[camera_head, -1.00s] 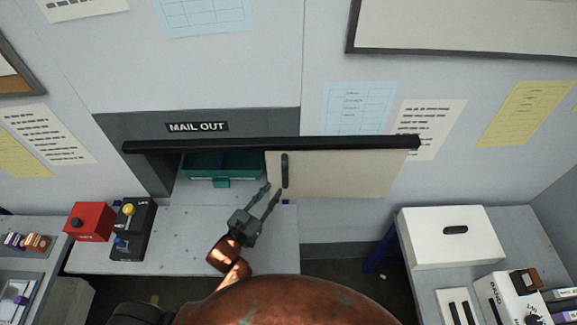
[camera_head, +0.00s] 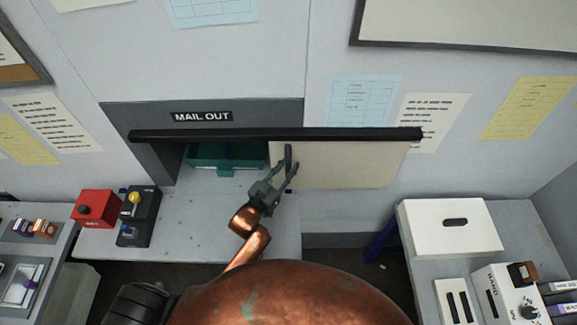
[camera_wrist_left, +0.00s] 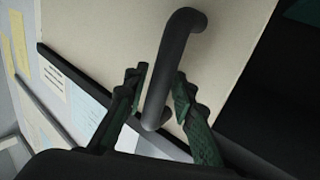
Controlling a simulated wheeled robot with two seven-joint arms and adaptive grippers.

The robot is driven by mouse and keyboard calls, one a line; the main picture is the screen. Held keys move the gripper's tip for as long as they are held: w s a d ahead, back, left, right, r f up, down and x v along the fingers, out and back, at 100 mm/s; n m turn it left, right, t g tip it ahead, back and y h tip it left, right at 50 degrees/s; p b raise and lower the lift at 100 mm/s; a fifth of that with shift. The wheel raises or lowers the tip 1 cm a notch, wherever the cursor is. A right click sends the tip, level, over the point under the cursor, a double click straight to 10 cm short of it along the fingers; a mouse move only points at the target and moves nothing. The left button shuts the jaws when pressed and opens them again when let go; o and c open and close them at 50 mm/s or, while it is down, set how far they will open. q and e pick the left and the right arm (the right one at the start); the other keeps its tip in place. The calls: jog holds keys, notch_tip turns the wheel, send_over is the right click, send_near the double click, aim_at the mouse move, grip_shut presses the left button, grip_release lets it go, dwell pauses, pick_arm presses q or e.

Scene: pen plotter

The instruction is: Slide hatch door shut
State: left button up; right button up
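The hatch door (camera_head: 350,165) is a beige panel hanging under a black rail (camera_head: 275,134), to the right of the mail-out opening, which stands mostly uncovered. Its dark vertical handle (camera_head: 288,157) is near the door's left edge. My left gripper (camera_head: 284,172) is at the handle in the head view. In the left wrist view the dark bar handle (camera_wrist_left: 172,75) lies between the two open fingers of my left gripper (camera_wrist_left: 158,95), with gaps visible beside it. My right gripper is not in view.
A teal bin (camera_head: 222,156) sits inside the opening. A red box (camera_head: 97,209) and a black control box (camera_head: 139,215) stand on the left of the grey counter (camera_head: 215,220). A white box (camera_head: 450,229) is on the right table. The counter's middle is clear.

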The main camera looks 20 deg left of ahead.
pick_arm(q)
grip_shut()
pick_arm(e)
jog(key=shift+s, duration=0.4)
